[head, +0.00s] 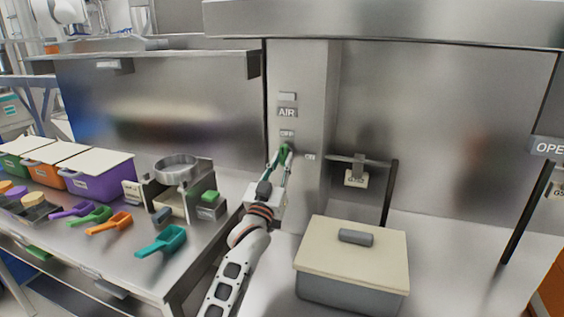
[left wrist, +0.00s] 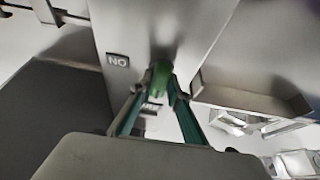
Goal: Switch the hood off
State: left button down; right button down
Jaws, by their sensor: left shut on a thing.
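The hood's switch (left wrist: 160,77) is a small green knob on a grey metal post (head: 306,190), below the AIR label (head: 287,112). In the head view it sits between the OFF label (head: 287,134) and the ON label (head: 310,157). My left gripper (head: 282,158) reaches up to the post and is shut on the green knob. In the left wrist view, the two green-lined fingers close around the knob, with the ON label (left wrist: 118,61) beside it. The fingers partly hide the knob. My right gripper is not in view.
A grey bin with a beige lid (head: 352,250) stands on the bench right of my left arm. Left are a purple bin (head: 104,178), an orange bin (head: 48,170), coloured scoops (head: 162,241) and a sieve stand (head: 176,170). A hood panel hangs above.

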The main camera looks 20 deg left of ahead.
pick_arm(q)
jog(key=shift+r, duration=0.1)
jog(key=c, duration=2.1)
grip_release()
jog(key=shift+o, duration=0.9)
jog(key=shift+s+f, duration=0.3)
jog(key=shift+s, duration=0.05)
jog(key=v, duration=1.1)
jog(key=shift+s, duration=0.1)
